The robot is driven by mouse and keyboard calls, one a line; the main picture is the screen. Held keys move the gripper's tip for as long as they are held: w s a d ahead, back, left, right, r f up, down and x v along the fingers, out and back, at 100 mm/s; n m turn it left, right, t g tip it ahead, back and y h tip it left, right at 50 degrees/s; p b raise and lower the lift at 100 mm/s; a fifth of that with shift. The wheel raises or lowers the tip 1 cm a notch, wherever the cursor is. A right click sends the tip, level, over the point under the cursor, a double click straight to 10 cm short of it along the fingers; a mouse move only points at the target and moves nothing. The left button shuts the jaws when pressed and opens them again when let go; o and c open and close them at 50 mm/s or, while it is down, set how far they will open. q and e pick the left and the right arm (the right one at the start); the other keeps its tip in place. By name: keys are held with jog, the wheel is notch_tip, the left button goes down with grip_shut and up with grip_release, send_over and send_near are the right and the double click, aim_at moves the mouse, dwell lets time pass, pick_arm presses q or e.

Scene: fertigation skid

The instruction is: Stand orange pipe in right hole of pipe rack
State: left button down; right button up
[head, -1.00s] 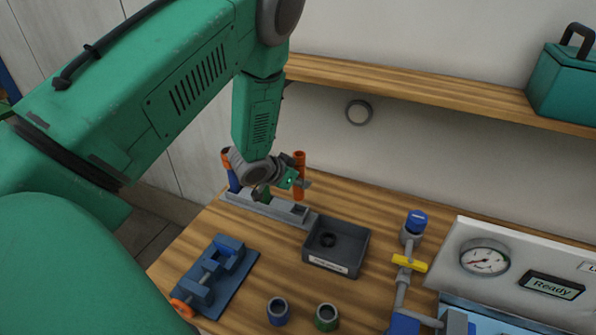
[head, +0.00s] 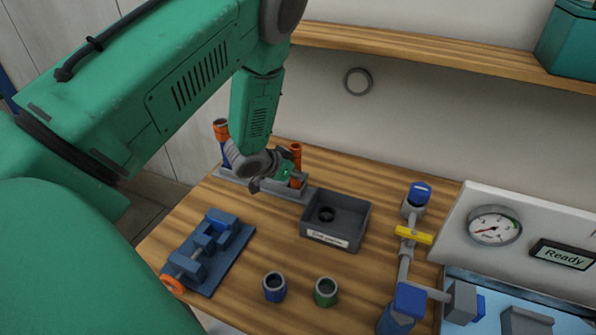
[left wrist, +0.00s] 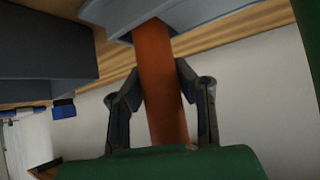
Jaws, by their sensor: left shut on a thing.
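The orange pipe (head: 296,154) is upright at the right end of the grey pipe rack (head: 311,193). My left gripper (head: 290,177) is shut on it, with my wrist partly covering the rack. In the left wrist view the orange pipe (left wrist: 162,75) runs between the two fingers (left wrist: 163,100), and its far end meets the rack (left wrist: 205,14). The lower end looks to be at or in the right hole; how deep it sits is hidden. A blue pipe with an orange top (head: 222,132) stands at the rack's left end. My right gripper is not in view.
A dark tray (head: 355,222) is right of the rack. A blue vise (head: 208,252), a blue cup (head: 274,288) and a green cup (head: 326,291) are nearer. A valve pipe with a yellow handle (head: 413,236) and a gauge panel (head: 470,208) stand at right.

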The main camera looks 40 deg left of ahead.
pick_arm(q)
jog(key=shift+f+b, duration=0.3)
jog(key=shift+f, duration=0.15)
dwell(0.3)
jog(key=c, duration=1.3)
grip_release()
jog(key=shift+o, duration=0.2)
jog(key=v, duration=1.1)
jog(key=shift+s+r, duration=0.25)
jog(key=shift+s, duration=0.1)
